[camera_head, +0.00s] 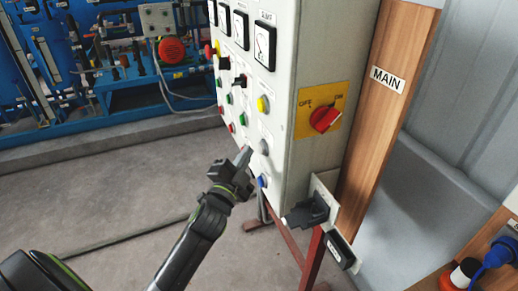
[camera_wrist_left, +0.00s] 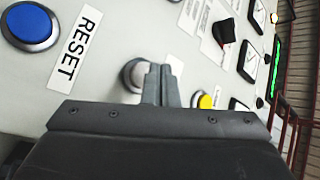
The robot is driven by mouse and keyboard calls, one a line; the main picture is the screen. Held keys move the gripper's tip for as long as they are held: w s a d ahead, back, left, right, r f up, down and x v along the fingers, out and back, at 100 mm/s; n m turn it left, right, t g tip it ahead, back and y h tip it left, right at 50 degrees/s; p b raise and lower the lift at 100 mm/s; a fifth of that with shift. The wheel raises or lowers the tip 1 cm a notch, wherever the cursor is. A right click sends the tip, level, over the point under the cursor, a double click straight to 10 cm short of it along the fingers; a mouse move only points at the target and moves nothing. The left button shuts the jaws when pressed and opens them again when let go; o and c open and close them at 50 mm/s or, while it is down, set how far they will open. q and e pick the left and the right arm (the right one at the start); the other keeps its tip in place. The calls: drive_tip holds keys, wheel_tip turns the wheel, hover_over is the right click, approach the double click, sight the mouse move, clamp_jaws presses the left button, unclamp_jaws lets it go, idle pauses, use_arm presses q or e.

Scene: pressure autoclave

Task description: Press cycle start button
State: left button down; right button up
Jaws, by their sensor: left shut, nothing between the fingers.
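A white control panel (camera_head: 285,75) carries the buttons. A grey-white round button (camera_head: 264,147) is on its front face, between a yellow button (camera_head: 262,104) and a blue button (camera_head: 262,181). My left gripper (camera_head: 244,156) is shut and empty, its tips just left of the grey-white button in the head view. In the left wrist view the shut fingertips (camera_wrist_left: 160,72) partly cover the grey-white button (camera_wrist_left: 129,77); I cannot tell whether they touch it. Its label is mostly hidden, so I cannot read which button it is. The blue button (camera_wrist_left: 30,26) is labelled RESET.
A red rotary switch (camera_head: 325,119) on a yellow plate and a black plug (camera_head: 307,212) stick out from the right side. A wooden post (camera_head: 372,115) labelled MAIN stands behind. Several gauges, knobs and red and green buttons fill the panel. Floor at left is open.

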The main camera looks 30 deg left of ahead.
use_arm(q)
drive_tip(key=shift+w+d, duration=0.1)
drive_tip(key=shift+w, duration=0.05)
idle(0.6)
drive_tip(key=shift+w+d, duration=0.2)
drive_tip(key=shift+w+d+p, duration=0.3)
drive_tip(key=shift+w+p, duration=0.05)
idle(0.9)
drive_tip(key=shift+a, duration=0.1)
drive_tip(key=shift+s+a, duration=0.45)
drive_tip(key=shift+s, duration=0.2)
